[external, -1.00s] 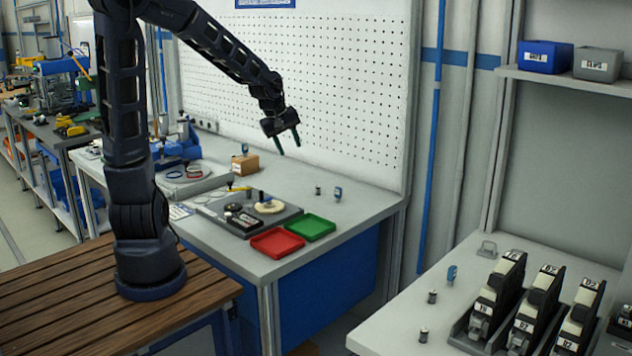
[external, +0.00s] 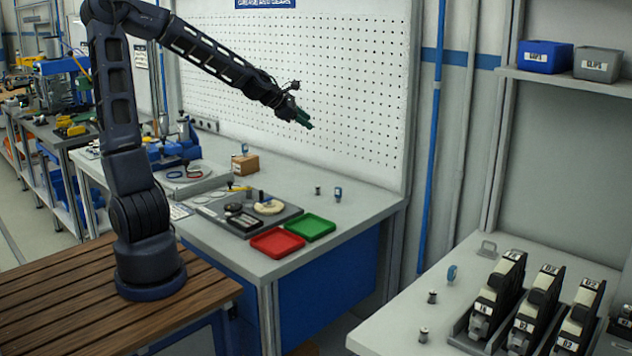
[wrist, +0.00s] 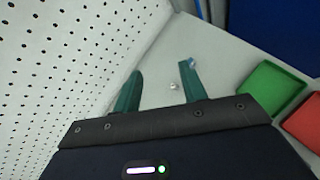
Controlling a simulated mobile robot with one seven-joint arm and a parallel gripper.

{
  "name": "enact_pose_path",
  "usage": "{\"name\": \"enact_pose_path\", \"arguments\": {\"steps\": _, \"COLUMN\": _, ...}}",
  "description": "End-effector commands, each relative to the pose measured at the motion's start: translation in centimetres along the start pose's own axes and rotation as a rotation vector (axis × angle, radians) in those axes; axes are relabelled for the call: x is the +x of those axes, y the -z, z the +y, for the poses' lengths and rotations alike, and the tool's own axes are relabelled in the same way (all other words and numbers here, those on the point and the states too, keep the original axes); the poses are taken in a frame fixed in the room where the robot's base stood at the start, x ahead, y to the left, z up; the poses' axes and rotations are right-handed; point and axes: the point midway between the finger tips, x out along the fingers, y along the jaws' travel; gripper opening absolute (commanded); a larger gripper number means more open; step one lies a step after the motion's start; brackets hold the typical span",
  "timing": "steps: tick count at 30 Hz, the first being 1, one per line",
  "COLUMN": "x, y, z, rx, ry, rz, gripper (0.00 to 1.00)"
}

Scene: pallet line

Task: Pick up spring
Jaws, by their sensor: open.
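A small grey metal cylinder (external: 318,190), which looks like the spring, stands on the grey bench near the pegboard. A small blue-and-white item (external: 338,195) stands just right of it. My gripper (external: 306,121) is open and empty, well above the bench in front of the pegboard, pointing right and slightly down. In the wrist view, the small metal piece (wrist: 173,86) shows between the green fingers of my gripper (wrist: 161,72), some distance beyond them. The blue item (wrist: 193,63) is by the right fingertip there. Coils are too small to make out.
A red tray (external: 277,243) and a green tray (external: 309,227) lie at the bench front, beside a dark fixture board (external: 214,212). A cardboard box (external: 245,164) stands behind. The pegboard (external: 350,90) rises close behind my gripper. More small cylinders (external: 432,297) stand on the right-hand bench.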

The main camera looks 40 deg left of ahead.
Motion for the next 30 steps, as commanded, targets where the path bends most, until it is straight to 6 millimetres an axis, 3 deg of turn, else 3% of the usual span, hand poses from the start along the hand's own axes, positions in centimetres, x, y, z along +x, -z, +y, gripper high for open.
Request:
{"name": "enact_pose_path", "arguments": {"steps": 3, "x": -1.6, "y": -0.9, "z": 2.4, "rx": -0.128, "ry": -0.044, "rz": -0.064, "gripper": 0.42}}
{"name": "enact_pose_path", "arguments": {"steps": 15, "x": -5.6, "y": -2.8, "z": 6.7, "rx": -0.362, "ry": -0.122, "rz": -0.195, "gripper": 0.42}}
{"name": "enact_pose_path", "arguments": {"steps": 24, "x": -7.9, "y": -3.5, "z": 8.7, "rx": -0.461, "ry": -0.156, "rz": -0.258, "gripper": 0.42}}
{"name": "enact_pose_path", "arguments": {"steps": 30, "x": -6.5, "y": -2.1, "z": 7.9, "rx": -0.455, "ry": -0.152, "rz": -0.254, "gripper": 0.42}}
